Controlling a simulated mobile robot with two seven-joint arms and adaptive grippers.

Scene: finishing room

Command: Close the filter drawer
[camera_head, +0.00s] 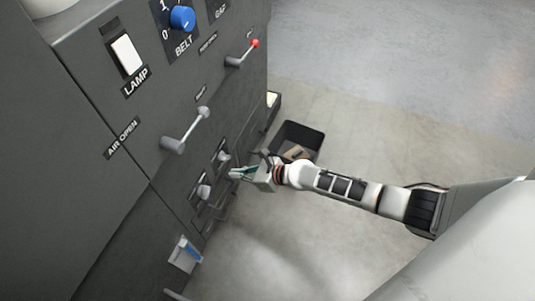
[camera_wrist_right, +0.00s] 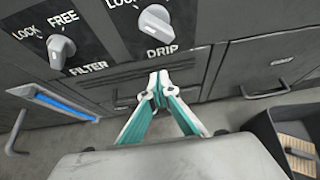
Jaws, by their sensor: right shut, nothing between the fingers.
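The dark grey machine front carries the FILTER label (camera_wrist_right: 89,68), with a grey LOCK/FREE knob (camera_wrist_right: 60,48) above it. In the head view this knob (camera_head: 203,191) is low on the front. In the head view the right gripper (camera_head: 233,174) is beside the lower front. My left gripper is out of view.
The DRIP knob (camera_wrist_right: 155,22) is right of the filter knob. A drawer with a bar handle (camera_wrist_right: 266,90) is farther right. A black open bin (camera_head: 300,136) stands on the floor near my right arm. A blue-and-white fitting (camera_head: 185,254) is low on the front.

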